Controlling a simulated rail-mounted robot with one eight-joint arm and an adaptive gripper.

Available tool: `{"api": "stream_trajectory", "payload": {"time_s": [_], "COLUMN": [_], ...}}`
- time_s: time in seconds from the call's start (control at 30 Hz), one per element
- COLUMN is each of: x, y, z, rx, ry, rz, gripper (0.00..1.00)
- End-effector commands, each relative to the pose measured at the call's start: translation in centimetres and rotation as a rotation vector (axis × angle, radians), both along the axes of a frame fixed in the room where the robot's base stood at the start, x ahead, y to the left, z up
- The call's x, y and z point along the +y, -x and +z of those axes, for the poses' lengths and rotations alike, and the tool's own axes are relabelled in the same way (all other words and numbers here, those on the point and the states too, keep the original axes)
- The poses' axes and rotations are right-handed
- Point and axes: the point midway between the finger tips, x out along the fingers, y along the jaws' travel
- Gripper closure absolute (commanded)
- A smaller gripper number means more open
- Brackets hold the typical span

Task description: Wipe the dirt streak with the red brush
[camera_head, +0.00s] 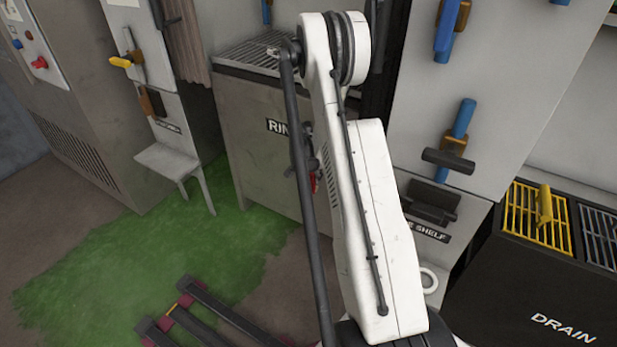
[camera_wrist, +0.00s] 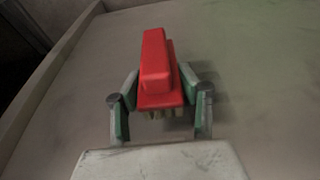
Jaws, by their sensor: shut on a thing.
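My gripper (camera_wrist: 161,92) is shut on a red brush (camera_wrist: 156,66) in the wrist view, with a finger on each side of its block. The brush's pale bristles show below the red body, close over or on a grey panel (camera_wrist: 245,125); I cannot tell if they touch. A soft dark patch lies beside the brush on the right; I cannot tell whether it is dirt or shadow. In the head view my white arm hides the gripper. A small bit of red shows beside the arm, but I cannot tell what it is.
The grey panel has a raised rim (camera_wrist: 50,75) at left. In the head view, a grey cabinet (camera_head: 262,165) with a slatted top stands behind my arm. A black drain unit (camera_head: 530,290) with a yellow grate is at right. Green floor (camera_head: 150,260) lies at left.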

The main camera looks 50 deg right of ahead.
Motion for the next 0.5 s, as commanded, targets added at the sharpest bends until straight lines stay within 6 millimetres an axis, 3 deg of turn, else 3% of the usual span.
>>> {"api": "stream_trajectory", "payload": {"time_s": [0.23, 0.5], "x": [0.1, 0.2], "y": [0.0, -0.8], "z": [1.7, 1.7], "rx": [0.000, 0.000], "ry": [0.002, 0.001], "rz": [0.000, 0.001], "gripper": [0.85, 0.85]}}
